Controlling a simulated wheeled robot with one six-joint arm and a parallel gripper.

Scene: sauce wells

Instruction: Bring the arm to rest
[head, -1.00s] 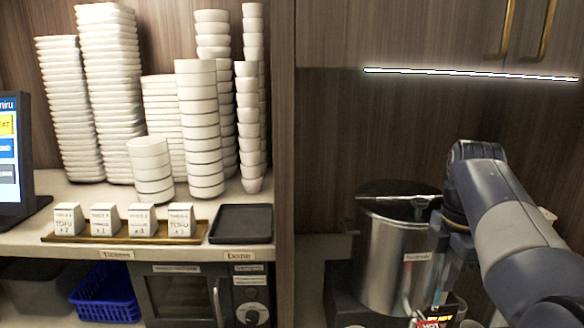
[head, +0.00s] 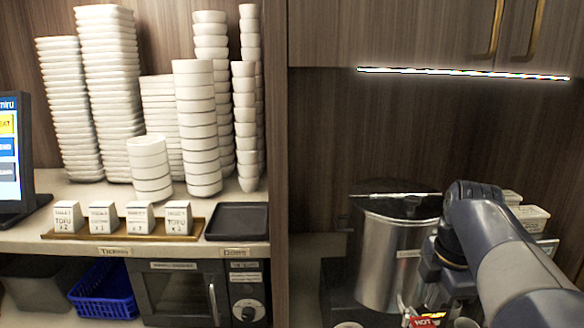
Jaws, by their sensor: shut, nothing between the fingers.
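My arm (head: 500,245) reaches in from the lower right and bends down at its dark wrist. My gripper (head: 432,288) hangs below the wrist, in front of the right side of a steel pot (head: 392,255). Only a little of it shows, small and dark; it is shut and holds nothing that I can see. Its fingertips are hard to make out among the small things at the bottom edge.
White boxes (head: 530,215) stand behind my arm. A red HOT label (head: 426,321) is below the wrist. On the left, a counter bears stacked white bowls (head: 197,130), ticket blocks (head: 140,217) and a black tray (head: 237,221). A wood panel (head: 279,170) divides the two sides.

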